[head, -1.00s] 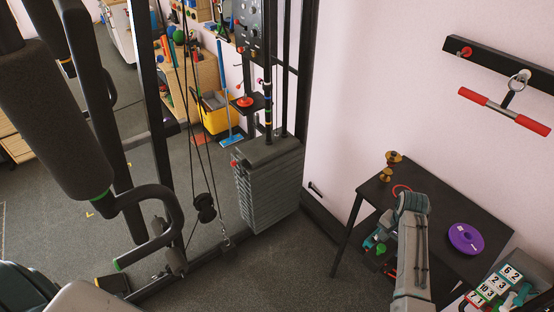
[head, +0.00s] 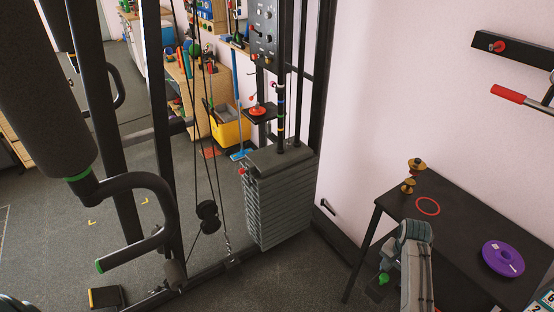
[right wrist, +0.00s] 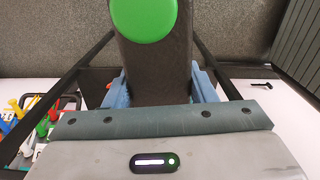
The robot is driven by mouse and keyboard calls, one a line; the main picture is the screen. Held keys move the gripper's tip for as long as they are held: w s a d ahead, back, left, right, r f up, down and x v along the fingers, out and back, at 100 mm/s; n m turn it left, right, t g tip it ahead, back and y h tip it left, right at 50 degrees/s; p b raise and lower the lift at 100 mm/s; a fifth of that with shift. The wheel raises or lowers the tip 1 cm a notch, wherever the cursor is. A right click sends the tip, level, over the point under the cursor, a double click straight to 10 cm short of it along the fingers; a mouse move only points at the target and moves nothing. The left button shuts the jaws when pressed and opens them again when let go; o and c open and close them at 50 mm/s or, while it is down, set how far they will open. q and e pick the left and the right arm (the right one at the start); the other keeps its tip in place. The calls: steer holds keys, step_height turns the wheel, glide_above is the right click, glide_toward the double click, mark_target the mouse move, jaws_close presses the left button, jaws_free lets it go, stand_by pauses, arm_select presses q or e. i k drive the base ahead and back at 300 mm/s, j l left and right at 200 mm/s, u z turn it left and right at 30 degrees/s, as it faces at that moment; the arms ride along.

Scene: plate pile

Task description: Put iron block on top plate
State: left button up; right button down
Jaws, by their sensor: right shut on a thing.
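The weight stack (head: 280,205) stands at the centre in the head view, and its dark grey top plate (head: 270,160) has guide rods rising through it. Nothing loose lies on that plate. My right gripper (head: 385,278) is low beside the black table, partly hidden by my own arm. In the right wrist view, the right gripper (right wrist: 161,88) has its blue fingers on both sides of a dark block (right wrist: 155,65) with a round green end, and is shut on it. I take it as the iron block. My left gripper is not in view.
The black table (head: 450,215) at the right holds a purple disc (head: 503,258), a red ring (head: 428,206) and brass-coloured pieces (head: 409,185). Cables and a pulley (head: 208,214) hang left of the stack. Machine posts and a padded roller (head: 45,95) fill the left.

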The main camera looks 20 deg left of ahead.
mark_target(263, 158)
steer(key=i+l+u, duration=0.15)
steer(key=u, duration=0.25)
steer(key=i+l+u, duration=0.2)
steer(key=u, duration=0.2)
steer(key=i+l+u, duration=0.4)
steer(key=k+j, duration=0.1)
